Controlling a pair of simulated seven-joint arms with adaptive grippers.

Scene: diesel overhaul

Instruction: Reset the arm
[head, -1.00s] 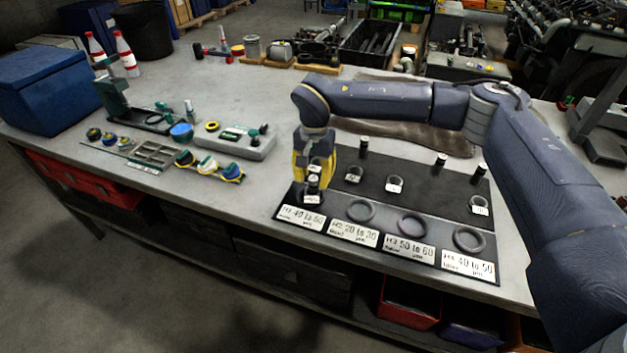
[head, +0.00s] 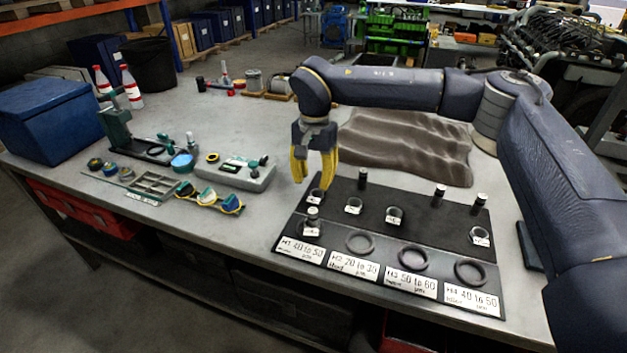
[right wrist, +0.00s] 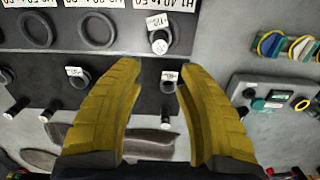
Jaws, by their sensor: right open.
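My right arm (head: 390,88) reaches in from the right in the head view. My right gripper (head: 314,172) has yellow fingers that point down above the back left part of the black board (head: 416,228). In the right wrist view my right gripper (right wrist: 156,80) is open, with nothing between its fingertips. The board carries labels, several dark rings and small posts. A post with a pale top (head: 312,214) stands at the first position, at the board's left, apart from the fingers. My left gripper is not in view.
A grey-brown cloth (head: 405,148) lies behind the board. Left of it are a grey block with green parts (head: 232,172), a small tray (head: 155,185) and a green stand (head: 118,130). A blue box (head: 45,118) sits at the far left.

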